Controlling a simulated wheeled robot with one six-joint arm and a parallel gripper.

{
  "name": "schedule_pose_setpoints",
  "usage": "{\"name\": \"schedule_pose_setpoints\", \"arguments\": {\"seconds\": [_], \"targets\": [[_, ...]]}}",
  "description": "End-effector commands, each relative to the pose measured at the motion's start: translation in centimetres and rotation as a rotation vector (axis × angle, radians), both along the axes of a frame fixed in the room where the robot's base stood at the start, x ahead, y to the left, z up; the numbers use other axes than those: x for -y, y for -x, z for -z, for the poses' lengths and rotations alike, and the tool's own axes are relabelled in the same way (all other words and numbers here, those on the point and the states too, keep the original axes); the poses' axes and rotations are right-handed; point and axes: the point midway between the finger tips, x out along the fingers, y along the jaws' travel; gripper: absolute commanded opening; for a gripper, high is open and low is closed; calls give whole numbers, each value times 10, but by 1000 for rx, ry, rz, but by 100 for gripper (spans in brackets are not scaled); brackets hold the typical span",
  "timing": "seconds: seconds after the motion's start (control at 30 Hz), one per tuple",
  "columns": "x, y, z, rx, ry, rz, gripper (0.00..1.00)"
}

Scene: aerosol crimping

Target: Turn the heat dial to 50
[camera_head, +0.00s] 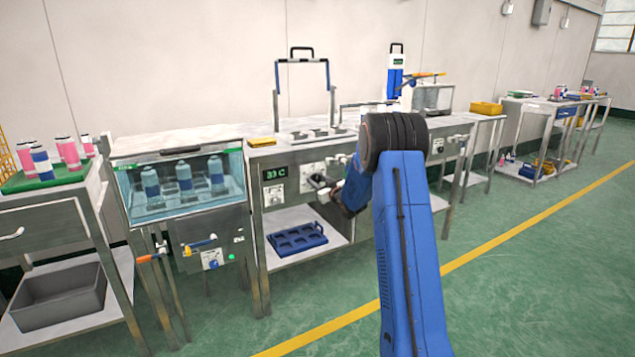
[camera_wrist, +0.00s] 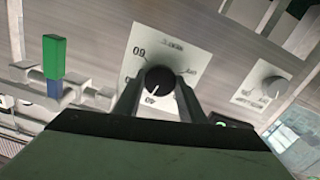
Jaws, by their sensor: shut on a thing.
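A round black dial (camera_wrist: 160,79) sits on a white scale plate (camera_wrist: 138,62) in the wrist view. The fingers of my gripper (camera_wrist: 159,84) are on either side of it and shut on it. A white pointer line on the dial points down and slightly left, toward a partly hidden number. Another number, seen upside down, stands at the plate's upper left and looks like 60. In the head view my gripper (camera_head: 322,185) is at the bench front, just right of a green display (camera_head: 274,174) that seems to read 33 C; my arm hides part of the panel.
A second, grey dial (camera_wrist: 274,87) is at the right in the wrist view. A green and blue handle (camera_wrist: 53,65) on pipework is at the left. A glass water bath (camera_head: 183,183) with bottles stands left of the bench. A blue tray (camera_head: 297,238) lies on the shelf below.

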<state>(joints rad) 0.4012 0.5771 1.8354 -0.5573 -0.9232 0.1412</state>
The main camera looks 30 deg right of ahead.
Motion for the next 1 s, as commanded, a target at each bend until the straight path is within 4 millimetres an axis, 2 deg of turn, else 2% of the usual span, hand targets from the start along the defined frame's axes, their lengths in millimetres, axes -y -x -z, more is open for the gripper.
{"name": "schedule_pose_setpoints", "arguments": {"seconds": [0.6, 1.0], "targets": [[1, 1, 4, -25, -562, 3, 14], [1, 1, 4, -32, -774, 3, 14]]}}
